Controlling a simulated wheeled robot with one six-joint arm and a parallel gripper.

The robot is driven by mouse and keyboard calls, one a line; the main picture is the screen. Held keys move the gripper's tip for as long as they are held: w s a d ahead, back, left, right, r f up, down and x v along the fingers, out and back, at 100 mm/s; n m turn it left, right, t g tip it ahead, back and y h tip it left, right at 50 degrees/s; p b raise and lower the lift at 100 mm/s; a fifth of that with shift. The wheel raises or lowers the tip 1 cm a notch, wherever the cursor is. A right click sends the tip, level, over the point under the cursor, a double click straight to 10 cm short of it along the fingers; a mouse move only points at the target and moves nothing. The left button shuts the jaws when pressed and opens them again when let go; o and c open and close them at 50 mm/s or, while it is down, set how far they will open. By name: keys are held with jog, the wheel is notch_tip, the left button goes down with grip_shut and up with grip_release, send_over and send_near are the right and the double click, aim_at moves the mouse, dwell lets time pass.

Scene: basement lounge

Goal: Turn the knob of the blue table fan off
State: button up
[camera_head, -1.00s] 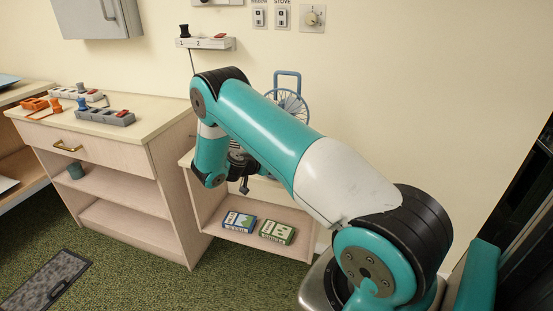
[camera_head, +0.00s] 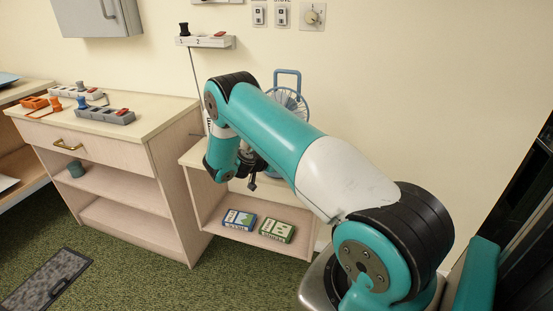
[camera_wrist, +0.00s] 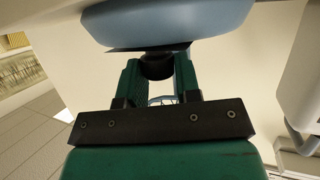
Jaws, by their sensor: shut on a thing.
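The blue table fan (camera_head: 287,82) stands on the low shelf unit against the wall. In the head view its handle and part of its round wire guard show above my arm, and its lower part is hidden. In the wrist view its blue base (camera_wrist: 165,18) fills the top. The dark round knob (camera_wrist: 157,66) sits just below that base, between my fingertips. My gripper (camera_wrist: 158,72) is shut on the knob, one green finger on each side. The knob's marking cannot be read.
The low shelf unit (camera_head: 208,195) holds a blue box (camera_head: 238,219) and a green box (camera_head: 277,230) on its lower board. A cabinet (camera_head: 150,150) with power strips stands to the left. A wall ledge (camera_head: 206,42) carries small switches. Green carpet lies open in front.

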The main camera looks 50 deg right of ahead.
jog(key=n+t, duration=0.1)
jog(key=t, duration=0.1)
jog(key=n+t+y, duration=0.1)
jog(key=n+t, duration=0.3)
jog(key=shift+s+d+y, duration=0.1)
jog(key=shift+s+y, duration=0.2)
jog(key=shift+r+n+t+y+p, duration=0.2)
jog(key=shift+n+t+y+p, duration=0.45)
jog(key=shift+n+t, duration=0.45)
jog(key=shift+n+t+y+p, duration=0.3)
jog(key=shift+n+y+p, duration=0.2)
jog(key=shift+n, duration=0.1)
jog(key=shift+f+n+t, duration=0.15)
jog(key=shift+n+t, duration=0.15)
jog(key=o, duration=0.9)
jog(key=shift+y, duration=0.25)
